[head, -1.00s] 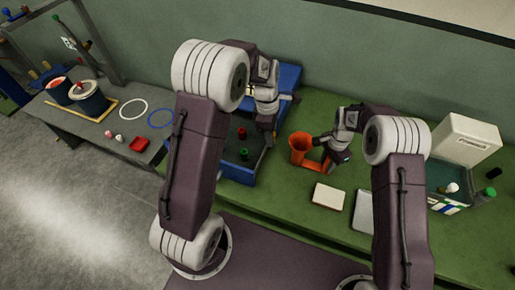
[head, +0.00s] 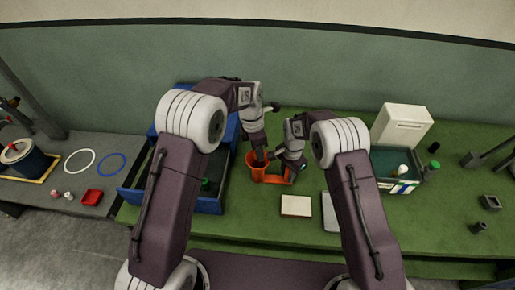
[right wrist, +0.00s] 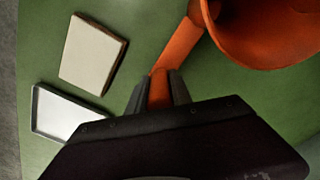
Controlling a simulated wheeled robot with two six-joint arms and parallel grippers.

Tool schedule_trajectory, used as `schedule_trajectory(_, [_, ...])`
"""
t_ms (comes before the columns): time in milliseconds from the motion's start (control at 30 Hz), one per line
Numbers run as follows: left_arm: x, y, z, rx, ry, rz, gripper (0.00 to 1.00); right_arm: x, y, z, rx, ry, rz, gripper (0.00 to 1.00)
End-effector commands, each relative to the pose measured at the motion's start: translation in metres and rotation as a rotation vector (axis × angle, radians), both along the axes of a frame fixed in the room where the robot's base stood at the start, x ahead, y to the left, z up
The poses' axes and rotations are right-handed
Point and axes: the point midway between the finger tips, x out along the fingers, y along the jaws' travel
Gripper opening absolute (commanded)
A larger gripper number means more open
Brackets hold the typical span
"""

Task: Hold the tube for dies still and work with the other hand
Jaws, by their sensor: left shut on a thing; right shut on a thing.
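The orange tube for dies (head: 251,165) stands on the green bench, with an orange handle (head: 272,179) on its right side. It also shows in the right wrist view (right wrist: 262,45), its mouth partly cut off. My right gripper (right wrist: 158,88) is shut on the handle; in the head view my right gripper (head: 291,176) is beside the tube. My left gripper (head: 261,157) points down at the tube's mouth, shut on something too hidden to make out. A green piece (head: 205,183) is in the open blue drawer (head: 208,206), mostly behind my left arm.
A cream block (head: 296,205) and a grey tray (head: 330,212) lie in front of the tube. A white-lidded box (head: 402,125) stands at the right. A red dish (head: 92,197), white ring (head: 79,161) and blue ring (head: 111,163) lie on the grey bench at left.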

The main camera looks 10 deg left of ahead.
Motion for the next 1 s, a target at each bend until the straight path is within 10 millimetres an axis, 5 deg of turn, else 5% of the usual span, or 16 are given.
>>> schedule_trajectory(300, [0.000, 0.000, -0.029, 0.000, 0.001, 0.001, 0.00, 0.000, 0.000, 0.000, 0.000, 0.000, 0.000, 0.00])
schedule_trajectory(667, [0.000, 0.000, -0.035, 0.000, 0.000, 0.001, 0.00, 0.000, 0.000, 0.000, 0.000, 0.000, 0.000, 0.00])
schedule_trajectory(700, [0.000, 0.000, -0.035, 0.000, 0.000, 0.001, 0.29, 0.000, 0.000, 0.000, 0.000, 0.000, 0.000, 0.00])
schedule_trajectory(800, [0.000, 0.000, -0.035, 0.000, 0.000, 0.000, 0.52, 0.000, 0.000, 0.000, 0.000, 0.000, 0.000, 0.00])
schedule_trajectory(1000, [0.000, 0.001, -0.032, -0.001, -0.001, 0.000, 0.52, 0.000, 0.000, 0.000, 0.000, 0.000, 0.000, 0.00])
